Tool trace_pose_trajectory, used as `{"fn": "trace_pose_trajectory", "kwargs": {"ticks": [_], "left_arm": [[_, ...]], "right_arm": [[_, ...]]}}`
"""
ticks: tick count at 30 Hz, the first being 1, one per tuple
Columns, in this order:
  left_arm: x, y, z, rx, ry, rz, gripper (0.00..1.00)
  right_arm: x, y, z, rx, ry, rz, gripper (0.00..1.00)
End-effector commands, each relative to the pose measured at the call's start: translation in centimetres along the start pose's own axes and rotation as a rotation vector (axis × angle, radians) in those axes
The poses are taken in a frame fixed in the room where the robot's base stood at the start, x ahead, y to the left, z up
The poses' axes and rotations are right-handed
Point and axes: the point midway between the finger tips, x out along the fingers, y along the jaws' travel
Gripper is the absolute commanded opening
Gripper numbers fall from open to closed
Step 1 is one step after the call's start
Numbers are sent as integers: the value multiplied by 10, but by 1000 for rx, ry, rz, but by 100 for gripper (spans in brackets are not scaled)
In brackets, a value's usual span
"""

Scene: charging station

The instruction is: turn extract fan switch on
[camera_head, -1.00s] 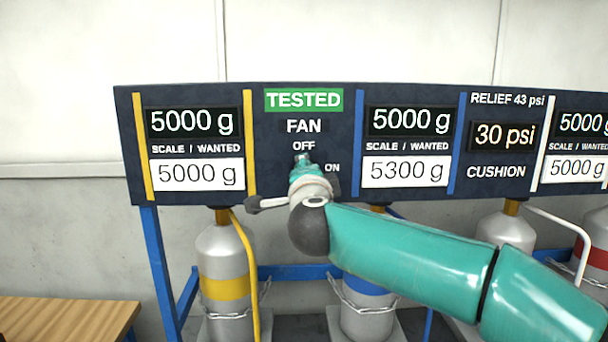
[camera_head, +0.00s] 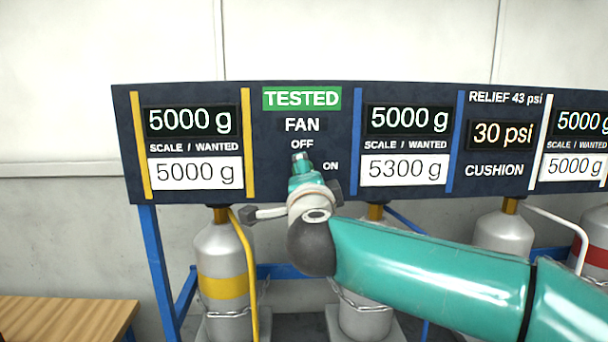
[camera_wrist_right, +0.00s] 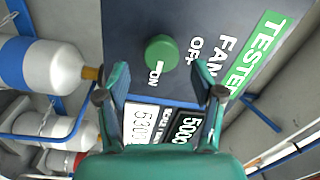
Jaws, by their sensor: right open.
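The fan switch is a round green knob (camera_wrist_right: 161,54) on the dark panel, between the OFF and ON labels. In the right wrist view, a white mark on the knob is on the side facing ON. In the head view my right gripper and wrist largely cover the knob. My right gripper (camera_wrist_right: 162,72) is open, with one finger on each side of the picture. The knob appears beyond the fingertips and between them, with nothing held. In the head view the right gripper (camera_head: 302,168) is in front of the panel below OFF. My left gripper is not in view.
The dark panel (camera_head: 270,188) carries scale displays, a green TESTED sign (camera_head: 302,98) and a 30 psi display (camera_head: 503,136). Below it stand gas cylinders, one with a yellow band (camera_head: 225,287), with hoses and a blue frame. A wooden table (camera_head: 65,318) is at lower left.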

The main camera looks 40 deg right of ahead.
Motion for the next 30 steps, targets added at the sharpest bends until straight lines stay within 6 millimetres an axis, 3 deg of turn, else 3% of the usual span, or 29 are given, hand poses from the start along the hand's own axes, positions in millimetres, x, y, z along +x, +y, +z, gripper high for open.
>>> {"fn": "trace_pose_trajectory", "kwargs": {"ticks": [6,12,30], "left_arm": [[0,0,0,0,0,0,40],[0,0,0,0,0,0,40],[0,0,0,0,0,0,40]], "right_arm": [[-45,0,1,2,-5,-2,67],[-71,0,1,1,-2,0,67],[-77,1,1,0,0,2,67]]}}
